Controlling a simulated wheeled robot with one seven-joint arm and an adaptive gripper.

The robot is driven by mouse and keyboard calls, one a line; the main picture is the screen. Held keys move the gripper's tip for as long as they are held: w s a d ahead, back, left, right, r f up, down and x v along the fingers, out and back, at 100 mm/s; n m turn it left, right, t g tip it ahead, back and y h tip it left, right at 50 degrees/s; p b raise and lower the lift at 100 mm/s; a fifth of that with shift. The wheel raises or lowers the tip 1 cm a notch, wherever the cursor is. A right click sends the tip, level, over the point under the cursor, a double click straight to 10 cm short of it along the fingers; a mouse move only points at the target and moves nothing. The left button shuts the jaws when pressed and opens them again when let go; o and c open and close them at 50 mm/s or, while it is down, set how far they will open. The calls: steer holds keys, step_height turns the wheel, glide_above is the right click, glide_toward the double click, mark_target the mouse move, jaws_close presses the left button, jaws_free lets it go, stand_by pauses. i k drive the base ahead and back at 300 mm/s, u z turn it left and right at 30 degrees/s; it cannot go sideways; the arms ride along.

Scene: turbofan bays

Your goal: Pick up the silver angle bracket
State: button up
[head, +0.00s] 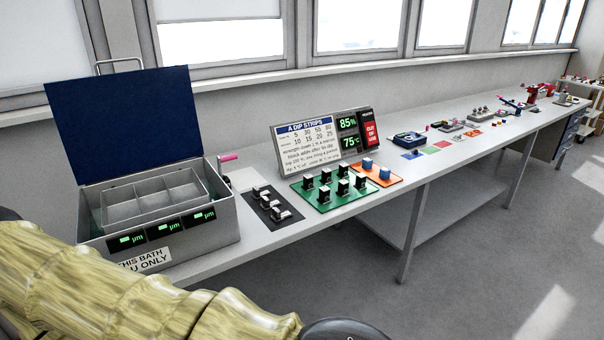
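Several small silver-and-black parts (279,213) stand on a dark mat (254,207) on the bench, just right of the metal bath box. Some look angled like brackets, but they are too small to tell which, if any, is the silver angle bracket. My arm, in a yellowish ribbed cover, crosses the lower left in front of the bench. A dark rounded part of it is cut off at the bottom edge. My gripper's fingers are not visible.
The bath box (170,232) has its blue lid (125,125) raised. Right of the dark mat are a green board (322,205) with black-and-white blocks, an orange board (388,178) with blue parts, and a display sign (305,148) behind. Floor in front is clear.

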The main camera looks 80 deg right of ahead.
mark_target(266, 204)
steer(key=z, duration=0.8)
steer(key=i, duration=0.7)
steer(key=z, duration=0.75)
